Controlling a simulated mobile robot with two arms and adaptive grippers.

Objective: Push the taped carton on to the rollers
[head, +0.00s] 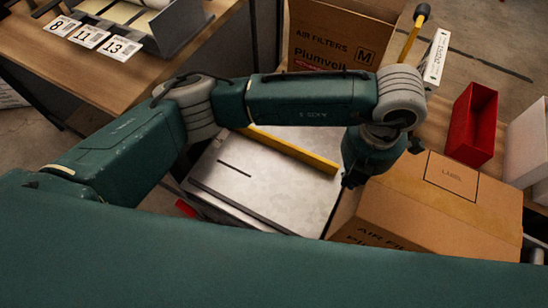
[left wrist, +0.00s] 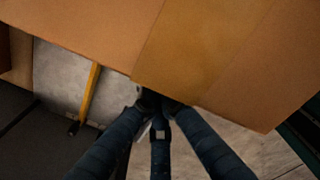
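The closed carton (head: 440,205) stands at the right in the head view, with a printed label square on top and "AIR FILTERS" on its front side. My left gripper (head: 352,180) is at the carton's left side, pointing down. In the left wrist view the fingertips (left wrist: 160,106) come together at the carton's edge, with nothing seen between them. I cannot tell whether they touch it. The rollers are not clearly seen. My right gripper is not in view.
A metal plate (head: 240,182) with a yellow bar (head: 290,150) lies left of the carton. An open "Plumveil M" carton (head: 330,42) stands behind. A red bin (head: 472,118) and a white box (head: 528,145) stand at the right. A bench with number cards (head: 88,36) is at upper left.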

